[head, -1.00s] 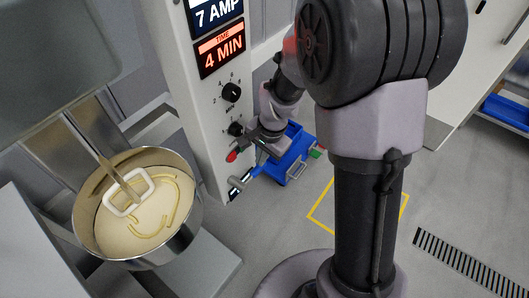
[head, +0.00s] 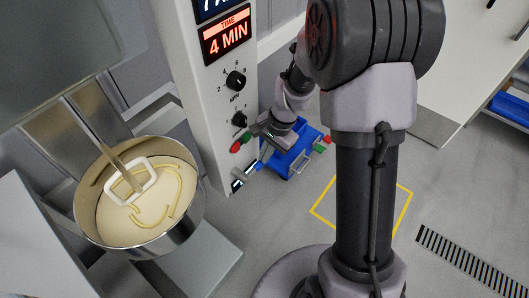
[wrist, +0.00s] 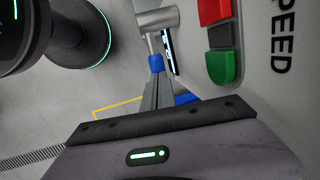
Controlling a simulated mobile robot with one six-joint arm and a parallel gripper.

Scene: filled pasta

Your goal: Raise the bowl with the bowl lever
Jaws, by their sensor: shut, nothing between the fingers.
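The steel mixing bowl (head: 186,228) stands at the left of the head view, with pale dough and a whitish beater in it. The silver bowl lever (head: 243,178) sticks out from the lower part of the white machine column; its handle also shows at the top of the wrist view (wrist: 158,20). My gripper (head: 259,167) is shut and empty, its blue-tipped fingers right beside the lever. In the wrist view the fingertips (wrist: 156,64) lie just below the lever's handle. I cannot tell whether they touch it.
The column has two dials (head: 236,80), red and green buttons (wrist: 222,66) above the lever, and a lit time display (head: 226,41). A blue cart (head: 297,160) stands on the floor behind my gripper. Open floor with a yellow square (head: 403,215) lies to the right.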

